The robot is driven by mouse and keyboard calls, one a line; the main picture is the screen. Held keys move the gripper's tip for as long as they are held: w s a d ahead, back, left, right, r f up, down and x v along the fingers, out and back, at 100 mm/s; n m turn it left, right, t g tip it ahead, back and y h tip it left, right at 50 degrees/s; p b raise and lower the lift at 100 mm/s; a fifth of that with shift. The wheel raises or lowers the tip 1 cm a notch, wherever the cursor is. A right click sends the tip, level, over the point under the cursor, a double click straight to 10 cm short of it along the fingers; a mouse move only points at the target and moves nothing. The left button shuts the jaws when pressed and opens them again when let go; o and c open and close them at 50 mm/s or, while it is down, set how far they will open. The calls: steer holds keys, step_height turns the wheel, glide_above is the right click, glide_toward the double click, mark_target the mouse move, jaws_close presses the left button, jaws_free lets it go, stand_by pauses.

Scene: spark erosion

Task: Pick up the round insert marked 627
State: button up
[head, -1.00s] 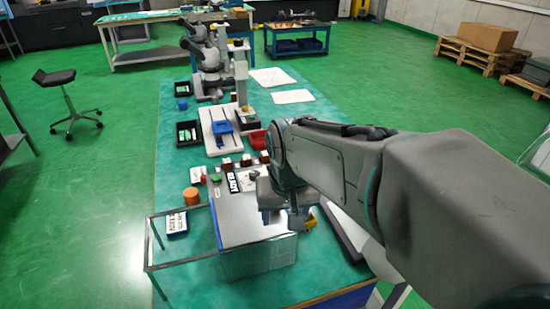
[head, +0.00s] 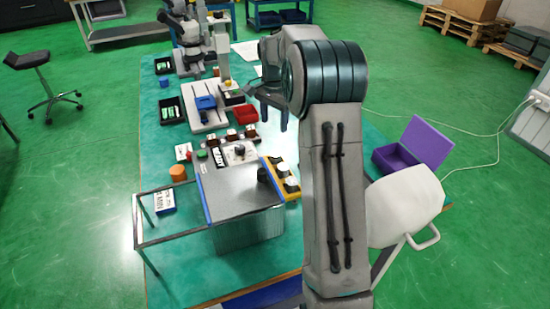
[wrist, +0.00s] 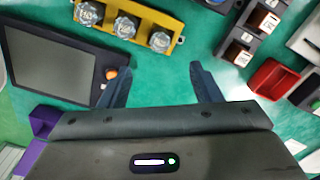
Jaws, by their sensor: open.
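A yellow holder (wrist: 174,18) with several round metallic inserts shows at the top of the wrist view. Three inserts are in clear sight: a left one (wrist: 90,13), a middle one (wrist: 126,26) and a right one (wrist: 159,41). They carry small dark markings that I cannot read surely, so I cannot tell which is 627. In the head view the yellow holder (head: 294,195) lies on the green table beside the metal block. My gripper (wrist: 161,66) is open and empty, apart from the inserts. In the head view my gripper (head: 269,108) hangs above the table, beyond the holder.
A dark screen with an orange knob (wrist: 111,73) lies left of my fingers. Dark blocks (wrist: 252,33) and a red tray (wrist: 273,78) lie to the right. The metal block (head: 235,190) and a wire frame (head: 170,190) stand near. An open purple box (head: 397,158) is at right.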

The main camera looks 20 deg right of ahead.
glide_above(276, 154)
steer(key=f, duration=0.8)
steer(key=shift+a, duration=0.25)
steer(key=shift+w+d+f, duration=0.1)
steer(key=shift+f, duration=1.3)
steer(key=shift+w+d+f, duration=0.1)
steer(key=shift+f, duration=1.3)
steer(key=shift+c, duration=0.4)
steer(key=c, duration=1)
jaws_close()
steer(key=shift+r, duration=0.2)
